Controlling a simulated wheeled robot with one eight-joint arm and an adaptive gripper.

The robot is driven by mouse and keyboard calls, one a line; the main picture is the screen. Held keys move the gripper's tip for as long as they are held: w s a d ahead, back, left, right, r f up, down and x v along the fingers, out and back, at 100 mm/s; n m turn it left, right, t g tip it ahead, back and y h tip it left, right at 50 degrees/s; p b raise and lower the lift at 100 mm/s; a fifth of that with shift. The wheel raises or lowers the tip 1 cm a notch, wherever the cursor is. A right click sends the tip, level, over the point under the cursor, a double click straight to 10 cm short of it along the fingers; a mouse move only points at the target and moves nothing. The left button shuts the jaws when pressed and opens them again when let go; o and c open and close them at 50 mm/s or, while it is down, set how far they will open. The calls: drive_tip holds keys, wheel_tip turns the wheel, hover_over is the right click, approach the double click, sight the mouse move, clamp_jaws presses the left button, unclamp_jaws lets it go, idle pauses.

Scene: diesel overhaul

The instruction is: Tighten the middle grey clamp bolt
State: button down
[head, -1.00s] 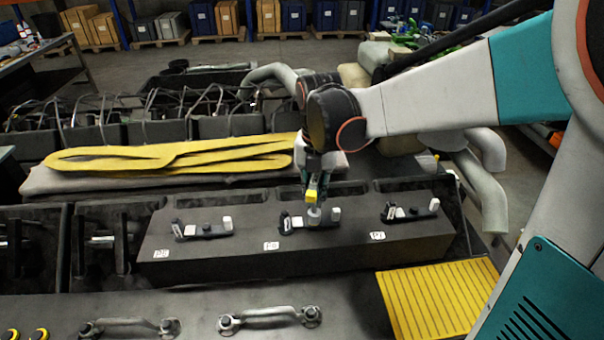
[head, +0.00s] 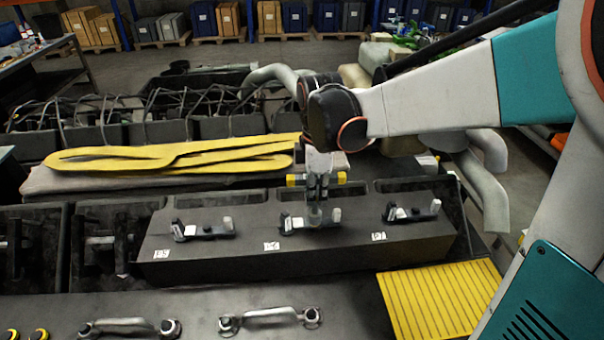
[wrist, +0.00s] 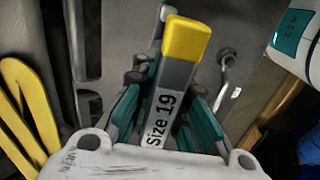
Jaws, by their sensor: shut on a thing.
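My gripper (head: 318,188) hangs over the middle clamp (head: 294,225) on the dark engine block, shut on a tool. The tool, a grey wrench (wrist: 172,88) with a yellow end and the text "Size 19", fills the middle of the wrist view between the teal fingers. In the head view yellow parts show left and right of the gripper. A grey socket-like cylinder (head: 315,214) points down at the middle of the clamp. The clamp bolt is hidden beneath it, so I cannot tell whether they are engaged.
Similar clamps stand to the left (head: 205,231) and right (head: 411,213) on the same block (head: 250,257). A folded yellow strap (head: 170,158) lies behind. A yellow ribbed plate (head: 440,298) and metal handles (head: 268,318) are in front.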

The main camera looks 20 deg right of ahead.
drive_tip(key=m, duration=0.7)
drive_tip(key=shift+m, duration=0.4)
drive_tip(key=shift+n, duration=0.5)
drive_tip(key=shift+r+p, duration=1.15)
drive_tip(key=shift+r, duration=0.6)
wheel_tip(320, 180, up, 6)
drive_tip(key=p, duration=0.4)
drive_tip(key=shift+r, duration=0.1)
drive_tip(key=shift+s, duration=0.1)
